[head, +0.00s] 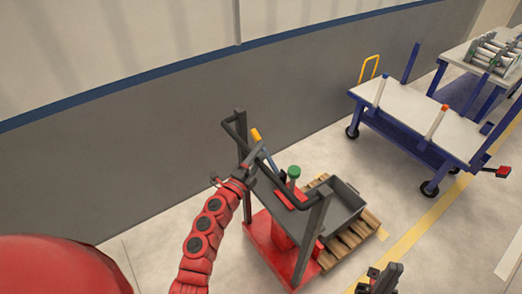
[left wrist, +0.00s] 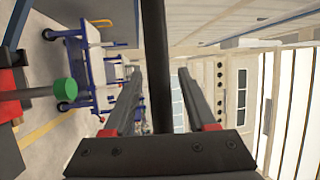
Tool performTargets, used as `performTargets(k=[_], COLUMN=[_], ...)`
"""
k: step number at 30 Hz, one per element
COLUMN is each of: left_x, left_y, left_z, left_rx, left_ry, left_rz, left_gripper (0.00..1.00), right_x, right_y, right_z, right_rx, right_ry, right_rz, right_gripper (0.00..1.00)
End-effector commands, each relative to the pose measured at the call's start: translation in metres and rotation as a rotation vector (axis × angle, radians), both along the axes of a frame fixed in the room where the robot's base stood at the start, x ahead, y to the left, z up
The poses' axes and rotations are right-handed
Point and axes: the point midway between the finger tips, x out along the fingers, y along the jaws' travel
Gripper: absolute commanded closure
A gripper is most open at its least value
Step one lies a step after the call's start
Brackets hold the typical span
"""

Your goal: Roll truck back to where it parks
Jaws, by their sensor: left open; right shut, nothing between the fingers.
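The truck is a red cart (head: 262,238) with a black handle frame (head: 239,128) and a grey tray (head: 340,205). It stands on the floor near the grey wall. My left gripper (head: 254,162) is at the handle's crossbar. In the left wrist view, my left gripper (left wrist: 160,75) is open and a dark bar (left wrist: 155,40) runs between its fingers. Whether the fingers touch it is unclear. My right gripper (head: 380,278) is shut and empty at the bottom edge of the head view, apart from the truck.
A wooden pallet (head: 357,232) lies beside the truck. A blue cart (head: 410,118) with a white top stands to the right, and a table with pipes (head: 495,52) behind it. A yellow floor line (head: 425,222) crosses the right. Floor left of that line is partly clear.

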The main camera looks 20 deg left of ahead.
Motion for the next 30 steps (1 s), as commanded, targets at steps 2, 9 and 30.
performTargets(k=[2, 9, 30], left_x=[0.0048, 0.0072, 0.007], left_y=[-0.0014, -0.0024, -0.0022], left_z=[0.0005, 0.0005, 0.0007], left_rx=[0.0, 0.002, 0.0], left_ry=[0.002, 0.002, 0.001], left_rz=[0.0, -0.001, 0.0], left_gripper=[0.43, 0.43, 1.0], right_x=[0.0, 0.0, 0.0], right_y=[0.0, -0.0001, 0.0], right_z=[0.0011, 0.001, 0.0009], right_rx=[0.0, 0.0, 0.0], right_ry=[0.0, 0.0, 0.0], right_rz=[0.0, 0.0, 0.0], right_gripper=[1.0, 1.0, 1.0])
